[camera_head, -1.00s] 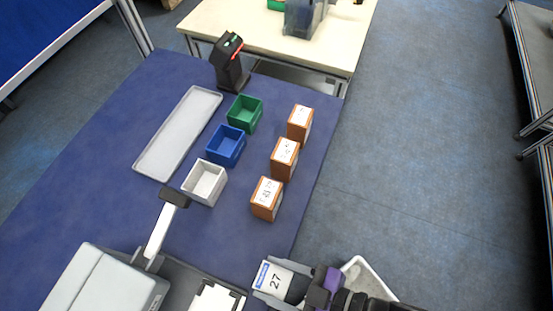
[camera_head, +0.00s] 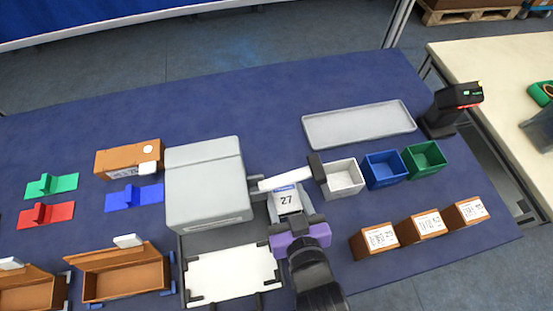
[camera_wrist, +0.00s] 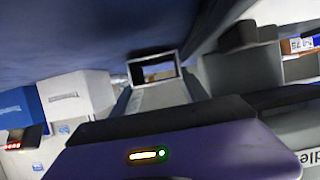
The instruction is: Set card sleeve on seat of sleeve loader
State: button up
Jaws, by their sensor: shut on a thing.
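The card sleeve (camera_head: 287,201) is a small pale piece with a blue top band and the number 27. My gripper (camera_head: 289,213), with its purple body, is shut on it, one finger at each side. In the wrist view the sleeve (camera_wrist: 155,96) shows nearly edge-on, with a dark rectangular opening at its far end. The grey machine (camera_head: 205,180) just left of my gripper seems to be the sleeve loader. Its white lever (camera_head: 285,180) reaches right, just beyond the sleeve. A white plate (camera_head: 233,274) lies in front of the machine. I cannot make out the seat or any contact.
White (camera_head: 343,179), blue (camera_head: 384,169) and green (camera_head: 424,160) bins stand right of the lever. A grey tray (camera_head: 359,125) and a black scanner (camera_head: 453,109) are behind. Coloured holders (camera_head: 135,198) lie left.

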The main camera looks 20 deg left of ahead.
aim_at(276, 168)
jog(key=w+a, duration=0.1)
jog(key=w, duration=0.1)
jog(key=w+a+b, duration=0.1)
jog(key=w+a, duration=0.1)
jog(key=w, duration=0.1)
jog(key=w+a+b, duration=0.1)
jog(key=w+a, duration=0.1)
jog(key=w, duration=0.1)
jog(key=shift+f, duration=0.1)
jog(key=shift+w+a+f+b, duration=0.2)
jog(key=shift+w+f+b, duration=0.05)
jog(key=shift+b, duration=0.1)
jog(key=shift+d, duration=0.1)
jog(key=o, duration=1.3)
jog(key=shift+f, duration=0.1)
